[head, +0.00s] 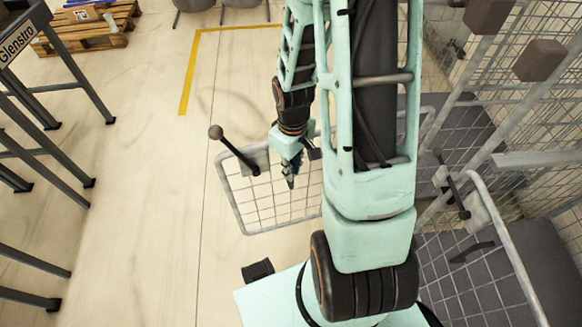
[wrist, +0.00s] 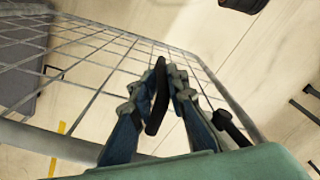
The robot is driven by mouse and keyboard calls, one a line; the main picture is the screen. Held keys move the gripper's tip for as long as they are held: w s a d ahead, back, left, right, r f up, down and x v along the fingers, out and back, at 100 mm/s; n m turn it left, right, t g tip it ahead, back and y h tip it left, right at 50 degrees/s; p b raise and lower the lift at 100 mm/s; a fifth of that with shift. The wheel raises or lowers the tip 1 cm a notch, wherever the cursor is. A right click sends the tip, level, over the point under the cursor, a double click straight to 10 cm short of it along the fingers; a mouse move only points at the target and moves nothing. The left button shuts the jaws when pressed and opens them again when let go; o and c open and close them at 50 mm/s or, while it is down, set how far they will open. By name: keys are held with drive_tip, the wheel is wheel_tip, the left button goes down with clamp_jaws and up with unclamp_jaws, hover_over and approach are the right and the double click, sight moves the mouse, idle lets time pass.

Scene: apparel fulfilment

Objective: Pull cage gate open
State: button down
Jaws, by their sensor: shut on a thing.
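The cage gate (head: 262,208) is a grey wire-mesh panel in a rounded metal frame, standing out over the open floor left of my arm in the head view. A black lever with a round knob (head: 233,149) is on its upper edge. The mesh also fills much of the wrist view (wrist: 88,62). My gripper (head: 291,172) is at the gate, just right of the lever. In the wrist view its fingers (wrist: 162,82) are shut around a dark, curved handle (wrist: 156,105). My arm hides the right part of the gate in the head view.
The cage (head: 480,150) with wire walls stands at the right, with another black lever (head: 455,185) on its frame. Dark table legs (head: 80,70) line the left. A wooden pallet (head: 95,35) lies at the far left. The floor (head: 150,190) between is clear.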

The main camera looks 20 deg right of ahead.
drive_tip(key=shift+w, duration=0.15)
drive_tip(key=c, duration=2)
unclamp_jaws()
wheel_tip(320, 180, up, 12)
drive_tip(key=shift+r, duration=0.1)
